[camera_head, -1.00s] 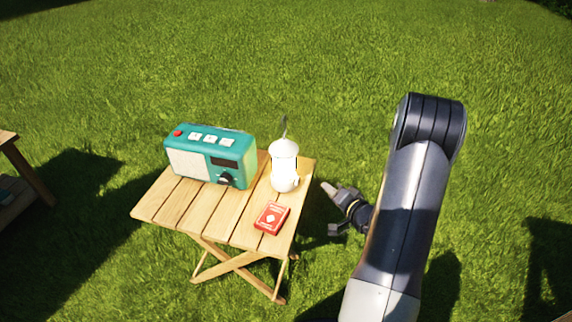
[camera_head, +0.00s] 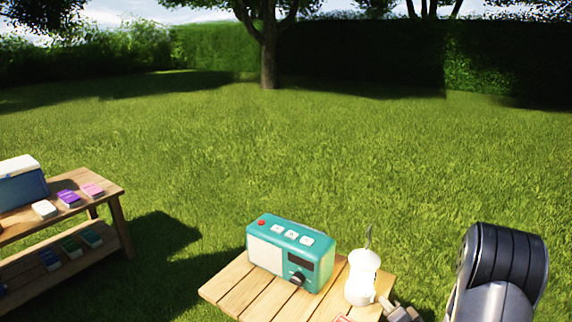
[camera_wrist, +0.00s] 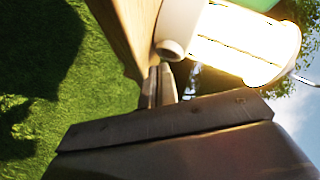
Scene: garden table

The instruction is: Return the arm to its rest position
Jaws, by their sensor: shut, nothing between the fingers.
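My arm's dark joint and grey link stand at the lower right of the head view. Much of the gripper is cut off there.
A sliver of a red pack (camera_head: 343,319) shows at the bottom edge. A wooden shelf (camera_head: 112,190) with several small packs and a blue box (camera_head: 20,183) stands left. Open lawn lies behind.

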